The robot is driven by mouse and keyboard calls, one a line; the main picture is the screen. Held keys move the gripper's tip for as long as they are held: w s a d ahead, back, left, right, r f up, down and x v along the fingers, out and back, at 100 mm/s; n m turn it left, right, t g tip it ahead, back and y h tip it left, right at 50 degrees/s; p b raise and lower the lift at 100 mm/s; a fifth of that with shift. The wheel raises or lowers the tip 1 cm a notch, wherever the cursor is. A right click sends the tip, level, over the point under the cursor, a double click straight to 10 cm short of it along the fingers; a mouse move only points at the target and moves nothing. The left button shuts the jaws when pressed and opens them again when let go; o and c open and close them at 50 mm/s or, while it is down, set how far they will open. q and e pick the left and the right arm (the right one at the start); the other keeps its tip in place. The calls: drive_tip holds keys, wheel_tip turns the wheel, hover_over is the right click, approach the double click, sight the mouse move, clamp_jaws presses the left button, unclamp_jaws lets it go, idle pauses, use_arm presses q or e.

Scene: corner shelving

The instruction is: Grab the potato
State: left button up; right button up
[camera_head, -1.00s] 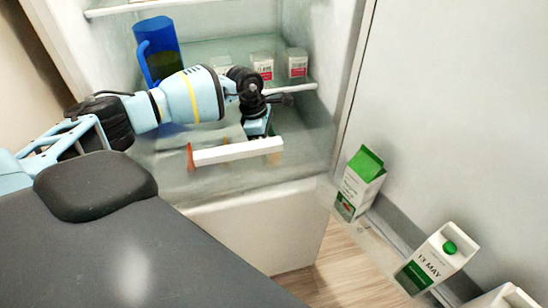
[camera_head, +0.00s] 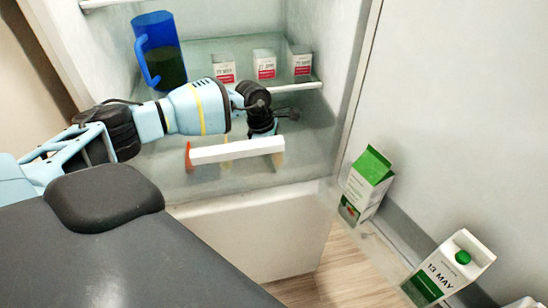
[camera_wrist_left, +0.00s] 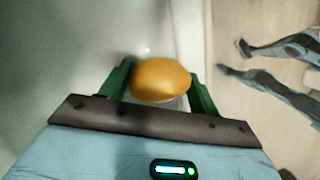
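The potato (camera_wrist_left: 160,80) is a smooth orange-brown oval in the left wrist view. It lies between the two green fingers of my left gripper (camera_wrist_left: 160,78), one finger close along each side. Whether both fingers press on it cannot be told. In the head view my left gripper (camera_head: 262,129) points down behind the white front bar (camera_head: 238,151) of the fridge's lower drawer. The potato cannot be made out clearly there. My right gripper is not in view.
A blue jug (camera_head: 158,52) and small cartons (camera_head: 264,64) stand on the glass shelf above. The fridge door at right holds a green-topped carton (camera_head: 366,184) and a carton marked 13 MAY (camera_head: 448,268). Fridge walls flank my arm.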

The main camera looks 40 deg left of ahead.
use_arm(q)
drive_tip(key=c, duration=0.5)
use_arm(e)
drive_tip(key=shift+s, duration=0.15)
use_arm(q)
drive_tip(key=shift+o, duration=0.2)
